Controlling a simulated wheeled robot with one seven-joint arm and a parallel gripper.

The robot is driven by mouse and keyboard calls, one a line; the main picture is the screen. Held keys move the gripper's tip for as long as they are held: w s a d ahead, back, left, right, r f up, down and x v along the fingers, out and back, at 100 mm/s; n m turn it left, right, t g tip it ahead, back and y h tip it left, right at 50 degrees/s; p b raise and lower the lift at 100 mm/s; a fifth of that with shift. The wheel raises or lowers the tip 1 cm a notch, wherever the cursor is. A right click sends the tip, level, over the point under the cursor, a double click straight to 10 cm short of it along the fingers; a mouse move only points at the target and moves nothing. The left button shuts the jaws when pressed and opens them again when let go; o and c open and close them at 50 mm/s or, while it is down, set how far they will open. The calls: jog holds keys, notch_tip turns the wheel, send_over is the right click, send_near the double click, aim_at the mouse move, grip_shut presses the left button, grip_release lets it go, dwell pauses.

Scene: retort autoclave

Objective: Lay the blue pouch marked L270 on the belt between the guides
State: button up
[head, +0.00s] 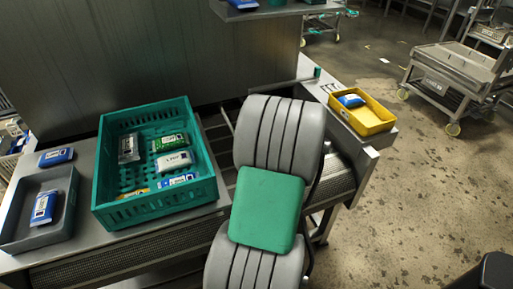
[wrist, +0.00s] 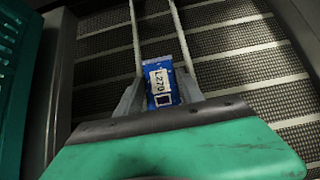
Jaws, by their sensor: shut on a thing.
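The blue pouch marked L270 (wrist: 161,80) is between the fingers of my gripper (wrist: 163,92), which is shut on it. Its white label faces the wrist camera. In the wrist view the dark mesh belt (wrist: 240,70) with pale cross strips lies beyond the pouch. Two thin guides, the left one (wrist: 135,35) and the right one (wrist: 180,35), run down the belt, and the pouch appears in line with the gap between them. I cannot tell whether it touches the belt. In the head view my arm hides the gripper, the pouch and most of the belt.
A green crate (head: 102,170) holding several pouches stands left of my arm. A grey tray (head: 14,236) with a blue-and-white pouch (head: 44,207) is at far left, another blue pouch (head: 56,157) behind it. A yellow bin (head: 374,125) with a blue pouch (head: 351,101) stands at right.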

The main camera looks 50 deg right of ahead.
jog(key=x, duration=0.5)
jog(key=shift+s+d+f, duration=0.1)
jog(key=shift+s+f, duration=0.1)
jog(key=shift+s, duration=0.2)
notch_tip(320, 180, down, 3)
jog(key=shift+w+d+r+b, duration=0.1)
jog(key=shift+r+b, duration=0.1)
jog(key=shift+b, duration=0.1)
jog(key=shift+f, duration=0.3)
jog(key=shift+f, duration=0.1)
jog(key=o, duration=1.4)
jog(key=shift+f, duration=0.1)
jog(key=shift+r, duration=0.4)
jog(key=p+v, duration=0.1)
jog(key=v, duration=1)
jog(key=shift+s+a+r, duration=0.15)
jog(key=shift+s+a, duration=0.05)
jog(key=shift+s, duration=0.1)
